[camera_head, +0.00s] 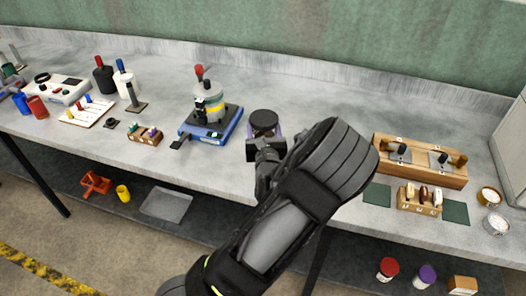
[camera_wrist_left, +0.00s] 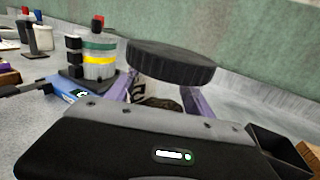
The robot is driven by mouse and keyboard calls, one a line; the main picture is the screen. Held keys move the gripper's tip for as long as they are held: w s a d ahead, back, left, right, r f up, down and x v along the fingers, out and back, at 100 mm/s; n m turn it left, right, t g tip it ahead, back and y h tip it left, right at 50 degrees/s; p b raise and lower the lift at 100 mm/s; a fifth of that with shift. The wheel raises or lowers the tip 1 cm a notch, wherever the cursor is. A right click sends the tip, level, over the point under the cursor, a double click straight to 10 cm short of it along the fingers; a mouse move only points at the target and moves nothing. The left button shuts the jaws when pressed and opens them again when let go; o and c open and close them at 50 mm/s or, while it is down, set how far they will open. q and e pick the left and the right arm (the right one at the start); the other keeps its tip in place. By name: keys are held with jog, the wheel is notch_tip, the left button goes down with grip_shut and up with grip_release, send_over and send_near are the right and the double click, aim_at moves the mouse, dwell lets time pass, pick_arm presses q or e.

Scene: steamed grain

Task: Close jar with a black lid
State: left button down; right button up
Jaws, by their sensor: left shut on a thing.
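A jar (camera_wrist_left: 158,92) with dark contents and a light label stands between my left gripper's purple fingers in the left wrist view. A wide round black lid (camera_wrist_left: 170,62) sits over its top; it shows in the head view (camera_head: 264,120) too. I cannot tell whether the lid is tight or loose. My left gripper (camera_wrist_left: 160,104) has its fingers on either side below the lid, shut on the jar. The lid hides the fingertips and the jar's rim. In the head view, the lid and gripper hide most of the jar. My right gripper is not in view.
A blue-based device (camera_head: 212,125) with a clear container stands just left of the jar. A wooden rack (camera_head: 420,163) is on the right, with a small wooden block (camera_head: 419,203) in front. The table between device and rack is mostly clear behind the jar.

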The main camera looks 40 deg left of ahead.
pick_arm(q)
jog(key=shift+f, duration=1.7)
jog(key=shift+f, duration=0.1)
notch_tip(320, 180, down, 4)
jog(key=shift+f, duration=0.1)
jog(key=shift+f, duration=0.1)
jog(key=shift+c, duration=2)
grip_release()
